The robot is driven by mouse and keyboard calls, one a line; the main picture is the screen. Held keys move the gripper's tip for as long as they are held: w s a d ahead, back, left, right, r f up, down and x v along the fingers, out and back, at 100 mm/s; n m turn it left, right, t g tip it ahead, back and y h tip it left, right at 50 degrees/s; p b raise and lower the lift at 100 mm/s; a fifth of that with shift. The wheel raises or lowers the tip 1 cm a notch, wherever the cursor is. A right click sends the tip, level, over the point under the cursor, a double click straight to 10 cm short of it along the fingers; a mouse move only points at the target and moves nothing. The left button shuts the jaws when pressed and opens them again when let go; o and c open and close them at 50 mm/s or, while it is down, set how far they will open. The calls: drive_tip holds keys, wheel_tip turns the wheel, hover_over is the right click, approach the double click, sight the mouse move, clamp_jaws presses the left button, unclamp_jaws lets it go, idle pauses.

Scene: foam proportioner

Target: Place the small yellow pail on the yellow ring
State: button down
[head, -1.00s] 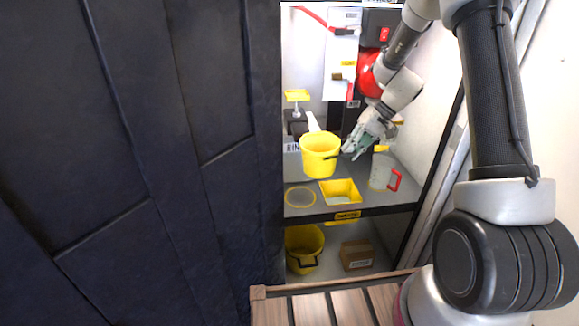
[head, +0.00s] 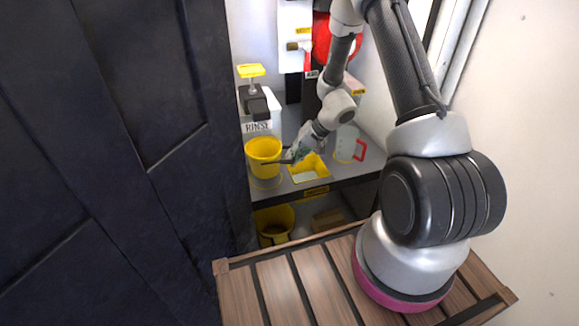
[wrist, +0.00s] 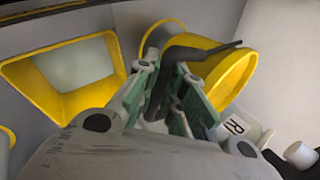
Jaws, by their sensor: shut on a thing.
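The small yellow pail (head: 264,158) is upright in the head view, over the yellow ring (head: 266,185) on the grey shelf. Only the ring's near edge shows below the pail; the rest is hidden. I cannot tell whether the pail touches the shelf. My gripper (head: 292,157) is on the pail's right side, shut on its dark handle. In the wrist view the handle (wrist: 183,53) sits between the green finger pads of my gripper (wrist: 172,85), and the pail (wrist: 238,68) is tilted at the upper right.
A yellow square-rimmed basin (head: 322,172) is right of the pail, also in the wrist view (wrist: 30,85). A clear jug with a red handle (head: 345,148) stands farther right. A RINSE label (head: 258,127) is behind the pail. A larger yellow bucket (head: 274,226) is below the shelf.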

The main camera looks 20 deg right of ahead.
wheel_tip(320, 180, down, 4)
drive_tip(key=shift+f, duration=0.1)
drive_tip(key=c, duration=1.5)
unclamp_jaws()
